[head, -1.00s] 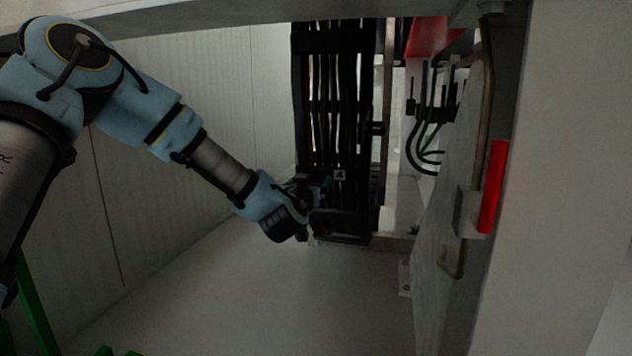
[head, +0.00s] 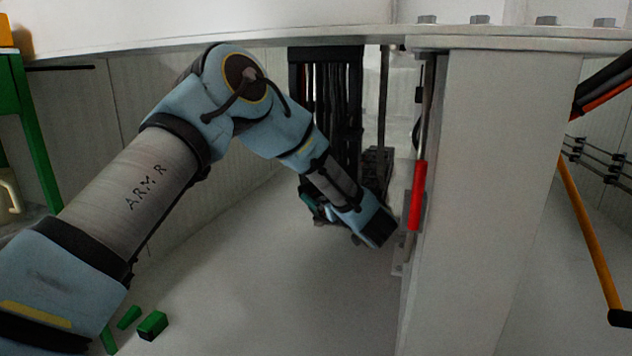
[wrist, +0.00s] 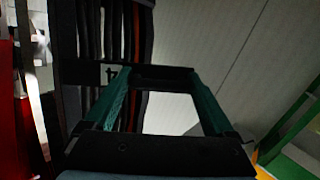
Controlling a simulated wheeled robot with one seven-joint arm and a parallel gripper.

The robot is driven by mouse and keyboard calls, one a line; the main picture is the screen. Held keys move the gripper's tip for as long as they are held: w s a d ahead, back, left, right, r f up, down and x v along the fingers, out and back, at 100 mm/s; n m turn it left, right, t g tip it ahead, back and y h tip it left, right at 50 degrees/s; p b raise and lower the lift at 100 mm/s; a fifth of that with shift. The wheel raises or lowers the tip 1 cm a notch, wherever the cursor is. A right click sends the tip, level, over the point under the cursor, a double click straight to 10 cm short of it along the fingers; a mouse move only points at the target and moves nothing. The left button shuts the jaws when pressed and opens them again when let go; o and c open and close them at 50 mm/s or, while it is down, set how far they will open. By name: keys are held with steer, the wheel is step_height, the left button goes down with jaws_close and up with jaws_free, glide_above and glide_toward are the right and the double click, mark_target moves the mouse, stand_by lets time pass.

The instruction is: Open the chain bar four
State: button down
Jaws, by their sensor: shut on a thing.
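My gripper (wrist: 162,76) shows two teal fingers in the wrist view. They are shut on a dark bar, which I take to be chain bar four (wrist: 160,79), lying across between the fingertips. Behind it hang dark vertical chains or strips (wrist: 122,30). In the head view the same black rack of vertical strips (head: 325,105) stands at the back. My gripper (head: 312,206) is low in front of it, partly hidden by my wrist. The bar cannot be made out there, and no number is readable.
A pale pillar (head: 480,210) and a red handle (head: 417,195) stand close to the right of my wrist. A pale beam (head: 250,36) crosses above my arm. A panelled wall (head: 105,140) is on the left.

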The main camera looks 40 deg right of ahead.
steer(key=shift+s+d+f+n+y+p, duration=0.15)
steer(key=shift+s+n+y+p, duration=0.35)
steer(key=shift+s+n+y, duration=0.4)
steer(key=shift+w, duration=0.1)
jaws_free()
step_height(320, 180, up, 10)
steer(key=p, duration=0.4)
